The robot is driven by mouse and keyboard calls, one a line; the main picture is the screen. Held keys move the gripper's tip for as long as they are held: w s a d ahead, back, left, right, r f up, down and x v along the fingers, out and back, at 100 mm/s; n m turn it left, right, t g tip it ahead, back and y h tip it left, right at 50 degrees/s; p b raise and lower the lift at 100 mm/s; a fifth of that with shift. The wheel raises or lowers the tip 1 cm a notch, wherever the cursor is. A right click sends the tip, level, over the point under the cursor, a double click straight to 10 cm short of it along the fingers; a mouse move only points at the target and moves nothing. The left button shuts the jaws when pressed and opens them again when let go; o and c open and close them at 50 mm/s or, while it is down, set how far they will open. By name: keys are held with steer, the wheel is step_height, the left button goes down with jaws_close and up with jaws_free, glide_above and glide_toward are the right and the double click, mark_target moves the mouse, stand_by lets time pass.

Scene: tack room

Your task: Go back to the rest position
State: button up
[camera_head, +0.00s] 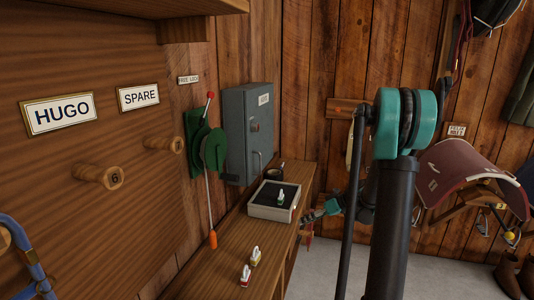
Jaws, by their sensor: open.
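My arm, black and teal, stands upright in the right half of the view and hides part of the back wall. My gripper (309,218) shows small and far off, left of the arm, by the right edge of the wooden bench (222,254). It is open, and I see nothing held in it. Its fingertips are too small to make out clearly.
A grey metal box (249,130) and a green lever device (207,147) are on the wall. Wooden pegs (98,176) stick out at left. A saddle (465,172) is at right.

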steer(key=s+d+f+m+h, duration=0.1)
steer(key=s+m+h, duration=0.2)
steer(key=s, duration=1.1)
steer(key=s+d+m+h, duration=0.1)
steer(key=s+m+h, duration=0.3)
steer(key=s, duration=1)
steer(key=h, duration=0.2)
steer(key=shift+d+f+m+t+h, duration=0.3)
steer(key=shift+d+f+t, duration=0.05)
steer(key=shift+f+t, duration=0.05)
